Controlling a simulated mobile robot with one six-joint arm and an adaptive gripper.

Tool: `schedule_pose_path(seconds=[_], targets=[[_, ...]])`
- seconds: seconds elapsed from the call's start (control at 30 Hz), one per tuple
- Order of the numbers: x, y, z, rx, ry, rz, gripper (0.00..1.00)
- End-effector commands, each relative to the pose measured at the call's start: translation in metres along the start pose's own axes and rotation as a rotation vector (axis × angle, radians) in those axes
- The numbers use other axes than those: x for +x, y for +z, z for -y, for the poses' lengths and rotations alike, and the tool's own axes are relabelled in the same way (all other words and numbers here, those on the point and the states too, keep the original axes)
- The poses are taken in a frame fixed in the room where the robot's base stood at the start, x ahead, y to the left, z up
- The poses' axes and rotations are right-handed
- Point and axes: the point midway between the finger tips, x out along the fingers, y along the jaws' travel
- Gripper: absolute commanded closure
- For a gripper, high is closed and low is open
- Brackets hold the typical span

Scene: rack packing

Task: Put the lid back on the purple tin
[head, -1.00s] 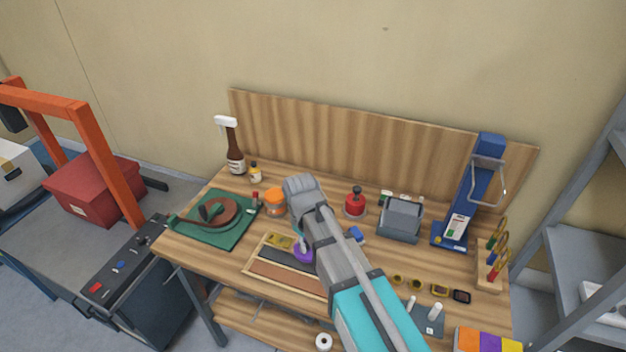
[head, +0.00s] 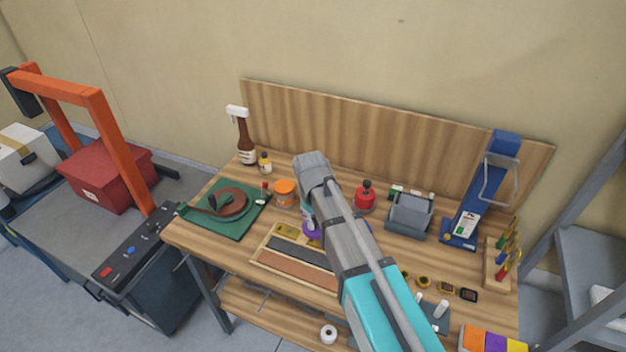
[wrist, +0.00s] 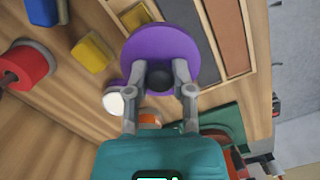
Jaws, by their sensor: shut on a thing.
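A round purple lid (wrist: 165,45) fills the upper middle of the wrist view. My gripper (wrist: 160,78) is shut on the dark knob (wrist: 158,76) at its centre. In the head view, a bit of purple (head: 311,229) shows beside my arm near the back edge of the tray. My fingertips are hidden there.
A shallow wooden tray (head: 254,260) with dark and brown strips lies in front. An orange jar (head: 284,192), a green mat (head: 234,234), a red knobbed object (head: 365,198) and a grey box (head: 409,216) stand around. A yellow block (wrist: 90,53) lies near the lid.

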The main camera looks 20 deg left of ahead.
Motion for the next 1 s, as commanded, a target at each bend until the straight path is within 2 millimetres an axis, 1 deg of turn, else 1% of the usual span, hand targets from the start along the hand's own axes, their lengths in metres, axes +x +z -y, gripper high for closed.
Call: schedule_pose_path(seconds=[0.03, 0.2, 0.3, 0.43, 0.5, 0.6, 1.0], targets=[[-0.004, -0.018, -0.011, 0.009, -0.001, 0.0, 1.0], [-0.014, -0.064, -0.042, 0.043, -0.005, -0.001, 1.0], [-0.019, -0.089, -0.06, 0.064, -0.007, -0.001, 1.0], [-0.024, -0.113, -0.079, 0.084, -0.01, -0.001, 1.0], [-0.025, -0.121, -0.085, 0.092, -0.011, -0.001, 1.0], [-0.026, -0.126, -0.091, 0.099, -0.011, -0.001, 1.0], [-0.025, -0.126, -0.092, 0.101, -0.012, -0.001, 1.0]])
